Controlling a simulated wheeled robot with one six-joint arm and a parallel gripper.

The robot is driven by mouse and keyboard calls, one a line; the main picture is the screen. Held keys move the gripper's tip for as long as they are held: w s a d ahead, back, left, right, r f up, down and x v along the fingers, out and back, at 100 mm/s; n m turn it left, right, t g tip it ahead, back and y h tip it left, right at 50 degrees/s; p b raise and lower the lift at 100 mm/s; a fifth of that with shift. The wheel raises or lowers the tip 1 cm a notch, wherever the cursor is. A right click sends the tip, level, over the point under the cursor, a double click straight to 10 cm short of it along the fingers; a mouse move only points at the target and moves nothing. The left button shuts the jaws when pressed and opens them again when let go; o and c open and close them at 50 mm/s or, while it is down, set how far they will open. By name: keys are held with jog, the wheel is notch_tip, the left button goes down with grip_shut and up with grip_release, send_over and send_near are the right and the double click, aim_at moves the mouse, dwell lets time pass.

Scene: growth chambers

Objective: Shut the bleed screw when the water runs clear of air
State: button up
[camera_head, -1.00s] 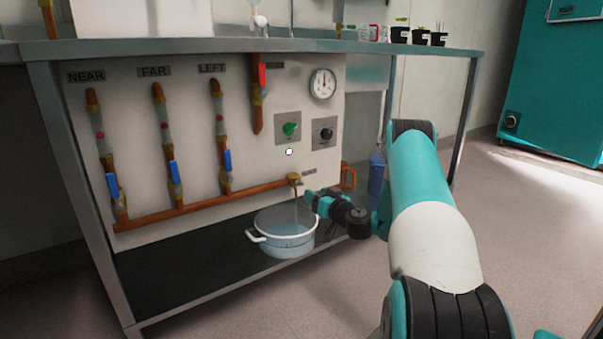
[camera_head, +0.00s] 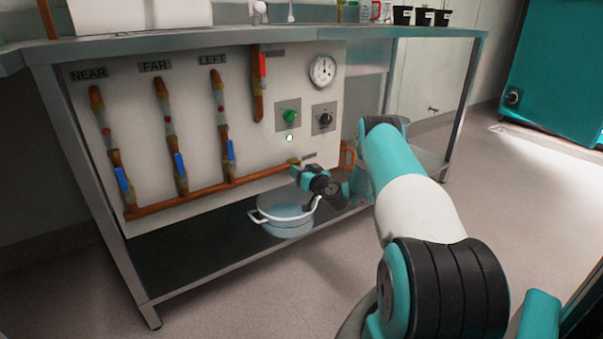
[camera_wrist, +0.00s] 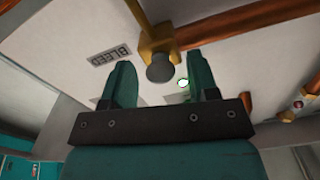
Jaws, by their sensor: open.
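The bleed screw (camera_wrist: 160,70) is a round grey knob on the brass fitting (camera_wrist: 156,44) at the end of the copper pipe. In the wrist view, my gripper (camera_wrist: 165,75) is open, with one teal finger on each side of the screw and visible gaps between. I cannot tell how deep the fingers reach. In the head view, my gripper (camera_head: 298,172) is at the pipe end and partly covers the brass fitting (camera_head: 293,161). A yellowish strip (camera_wrist: 137,12) leaves the fitting; I cannot tell whether it is water or spout. The pot (camera_head: 285,230) stands below.
A small round light (camera_head: 289,138) on the panel shows greenish. Blue-handled valves (camera_head: 180,164) line the copper manifold (camera_head: 190,200) at left. The gauge (camera_head: 322,70), green knob (camera_head: 290,116) and black knob (camera_head: 325,119) are above. The bench leg (camera_head: 462,110) stands at right.

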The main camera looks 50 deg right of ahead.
jog(key=shift+w, duration=0.1)
jog(key=c, duration=0.9)
jog(key=shift+m, duration=0.4)
jog(key=m, duration=0.3)
jog(key=m+p, duration=0.1)
jog(key=m, duration=0.7)
jog(key=shift+m+p, duration=0.3)
jog(key=shift+m, duration=1.6)
